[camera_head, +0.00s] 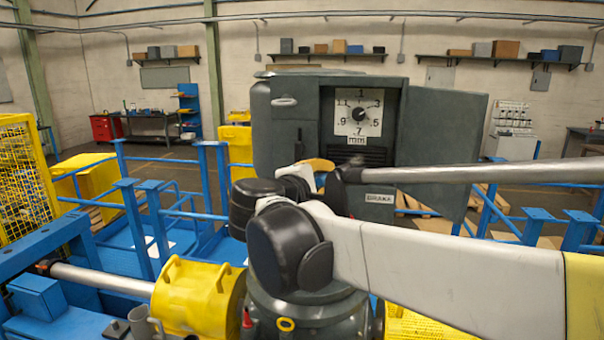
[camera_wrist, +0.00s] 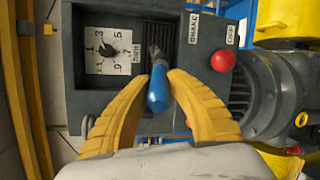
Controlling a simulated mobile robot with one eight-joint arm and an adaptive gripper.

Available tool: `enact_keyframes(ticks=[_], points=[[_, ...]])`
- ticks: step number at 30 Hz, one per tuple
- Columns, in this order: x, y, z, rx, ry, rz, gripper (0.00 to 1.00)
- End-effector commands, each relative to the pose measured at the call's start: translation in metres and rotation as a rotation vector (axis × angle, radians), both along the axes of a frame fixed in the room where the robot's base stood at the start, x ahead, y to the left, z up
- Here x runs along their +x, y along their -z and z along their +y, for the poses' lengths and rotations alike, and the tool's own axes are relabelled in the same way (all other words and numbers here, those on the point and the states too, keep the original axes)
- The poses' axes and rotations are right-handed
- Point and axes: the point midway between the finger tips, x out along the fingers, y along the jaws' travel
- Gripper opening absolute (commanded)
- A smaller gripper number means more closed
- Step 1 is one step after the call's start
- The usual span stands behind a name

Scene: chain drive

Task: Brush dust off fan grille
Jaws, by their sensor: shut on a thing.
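My gripper (camera_wrist: 166,82) has yellow fingers, shut on the blue handle of a brush (camera_wrist: 158,88). The brush's dark bristle end points away from me towards the fan grille (camera_wrist: 168,34), a dark slatted panel in the grey cabinet beside the dial. I cannot tell whether the bristles touch the slats. In the head view, the grille (camera_head: 374,156) shows below the dial, and my gripper (camera_head: 318,164) is in front of the cabinet's lower left part; the brush cannot be made out there. No dust can be made out at this size.
The cabinet (camera_head: 292,130) carries a white dial (camera_head: 358,113), and its door (camera_head: 443,125) stands open to the right. In the wrist view, a red button (camera_wrist: 223,61) and a grey finned motor (camera_wrist: 266,95) are right of the grille. Blue railings (camera_head: 133,215) stand left.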

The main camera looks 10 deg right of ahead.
Motion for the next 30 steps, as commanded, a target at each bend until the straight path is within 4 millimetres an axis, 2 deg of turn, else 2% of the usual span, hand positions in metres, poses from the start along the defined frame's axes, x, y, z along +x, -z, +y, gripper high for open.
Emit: enact_keyframes(ticks=[11, 22, 30], points=[[-0.003, 0.000, 0.001, -0.001, 0.000, -0.001, 0.00], [-0.029, 0.000, 0.010, 0.000, -0.001, -0.001, 0.00], [-0.031, 0.000, 0.010, 0.001, 0.000, -0.001, 0.00]])
